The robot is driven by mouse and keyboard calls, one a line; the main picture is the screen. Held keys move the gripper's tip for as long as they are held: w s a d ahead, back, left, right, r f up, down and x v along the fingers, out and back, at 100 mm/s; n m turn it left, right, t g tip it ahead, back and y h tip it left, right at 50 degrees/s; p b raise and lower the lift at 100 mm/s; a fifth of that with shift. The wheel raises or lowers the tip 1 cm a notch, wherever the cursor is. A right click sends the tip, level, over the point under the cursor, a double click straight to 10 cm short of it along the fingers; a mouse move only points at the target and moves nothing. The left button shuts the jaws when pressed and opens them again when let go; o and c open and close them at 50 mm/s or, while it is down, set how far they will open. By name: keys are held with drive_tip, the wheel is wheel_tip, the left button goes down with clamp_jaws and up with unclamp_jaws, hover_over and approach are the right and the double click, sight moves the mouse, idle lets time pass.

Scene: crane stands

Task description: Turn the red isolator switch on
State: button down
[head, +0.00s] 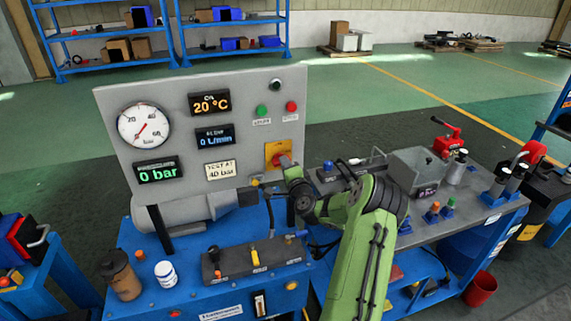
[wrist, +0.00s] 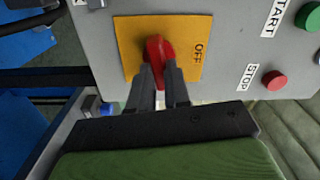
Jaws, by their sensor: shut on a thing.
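The red isolator switch (head: 283,160) is a red handle on a square yellow plate (head: 271,149), low on the right of the grey panel. In the wrist view the red handle (wrist: 156,46) stands in the middle of the yellow plate (wrist: 128,35). The word OFF shows on the plate to the right of the handle; no ON mark is visible. My gripper (wrist: 161,75) is shut on the handle, one dark finger on each side of it. In the head view my gripper (head: 291,174) reaches the switch from the lower right and partly hides it.
The panel (head: 230,95) carries a gauge (head: 144,126), displays reading 0 bar, 0 L/min and 20 °C, a green start button (head: 261,111) and a red stop button (head: 291,106). A lever block (head: 255,258) stands below. A metal bench (head: 460,205) with fittings is at right.

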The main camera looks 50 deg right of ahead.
drive_tip(key=shift+m, duration=0.9)
drive_tip(key=c, duration=1.1)
unclamp_jaws()
drive_tip(key=b+v, duration=0.6)
drive_tip(key=v, duration=0.9)
drive_tip(key=shift+s+a, duration=0.15)
drive_tip(key=shift+s, duration=0.25)
drive_tip(key=shift+w, duration=0.1)
